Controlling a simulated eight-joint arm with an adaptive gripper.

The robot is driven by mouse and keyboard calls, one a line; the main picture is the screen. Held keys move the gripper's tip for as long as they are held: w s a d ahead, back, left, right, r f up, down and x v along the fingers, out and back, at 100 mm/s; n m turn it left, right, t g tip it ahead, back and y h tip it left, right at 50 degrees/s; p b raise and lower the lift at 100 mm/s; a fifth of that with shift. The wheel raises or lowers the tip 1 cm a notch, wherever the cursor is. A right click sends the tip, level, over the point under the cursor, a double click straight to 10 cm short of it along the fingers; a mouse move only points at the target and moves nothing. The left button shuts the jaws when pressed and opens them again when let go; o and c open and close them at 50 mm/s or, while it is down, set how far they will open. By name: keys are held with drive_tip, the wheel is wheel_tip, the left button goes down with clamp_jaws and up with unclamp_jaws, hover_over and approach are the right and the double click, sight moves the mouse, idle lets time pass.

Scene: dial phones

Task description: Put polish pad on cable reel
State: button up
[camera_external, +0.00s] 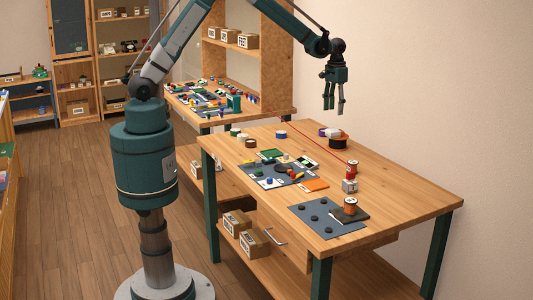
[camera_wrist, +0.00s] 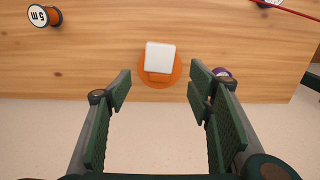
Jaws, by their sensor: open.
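In the wrist view a white block (camera_wrist: 160,57) lies over a round orange thing (camera_wrist: 151,80) near the table's wall edge. These may be the polish pad and the cable reel, but I cannot tell for sure which is which. In the outside view a round black and orange thing (camera_external: 338,143) sits near that edge. A spool with an orange body and a white "5 M" label (camera_wrist: 44,15) stands at upper left in the wrist view. My gripper (camera_external: 333,111) is open and empty above the far right of the table; its fingers (camera_wrist: 158,82) flank the orange thing in the picture.
A purple thing (camera_wrist: 222,72) lies beside the right finger in the wrist view. A red spool (camera_external: 351,169) stands nearer the front, and another spool (camera_external: 351,205) stands on a dark pad. A grey mat (camera_external: 315,230) is at the front. The wall is close on the right.

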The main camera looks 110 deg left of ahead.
drive_tip(key=shift+r, duration=2.15)
drive_tip(key=shift+d, duration=0.1)
drive_tip(key=s+d+r+m+t, duration=0.1)
drive_tip(key=s+d+r, duration=0.2)
drive_tip(key=d+r, duration=0.5)
drive_tip(key=s+d+r+m+t+y, duration=0.15)
drive_tip(key=s+d+r, duration=0.3)
drive_tip(key=d, duration=0.75)
drive_tip(key=s+d+r+m+t, duration=0.1)
drive_tip(key=s+d+r+m, duration=0.1)
drive_tip(key=d+r, duration=0.65)
drive_tip(key=s+d+f+m+t, duration=0.1)
drive_tip(key=s+d+m+t, duration=0.1)
drive_tip(key=s+d, duration=0.9)
drive_tip(key=s+d+f+m+t+h, duration=0.1)
drive_tip(key=s+d+f+m, duration=0.1)
drive_tip(key=s+d, duration=0.9)
drive_tip(key=shift+s+f+t, duration=0.3)
drive_tip(key=shift+s+t, duration=0.05)
drive_tip(key=shift+s, duration=0.2)
